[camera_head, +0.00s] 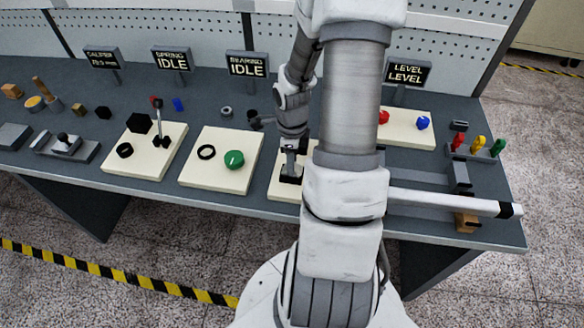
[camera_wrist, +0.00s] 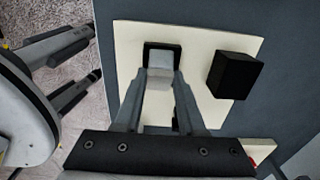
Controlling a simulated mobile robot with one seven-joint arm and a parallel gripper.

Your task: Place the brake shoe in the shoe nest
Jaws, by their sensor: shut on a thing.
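A pale grey block, which looks like the brake shoe (camera_wrist: 160,60), is between my fingertips in the wrist view. My gripper (camera_wrist: 160,80) is shut on it. A black square frame, which looks like the shoe nest (camera_wrist: 178,50), surrounds the block in the picture, on a cream board (camera_wrist: 215,40). Whether the block is seated inside it or just above cannot be told. In the head view my gripper (camera_head: 291,168) points down over the black nest (camera_head: 290,179); the shoe is mostly hidden there.
A black box (camera_wrist: 236,75) stands on the same board, right of the nest in the wrist view. In the head view a board (camera_head: 225,178) with a black ring and green knob lies to the left. My arm hides the bench's middle right.

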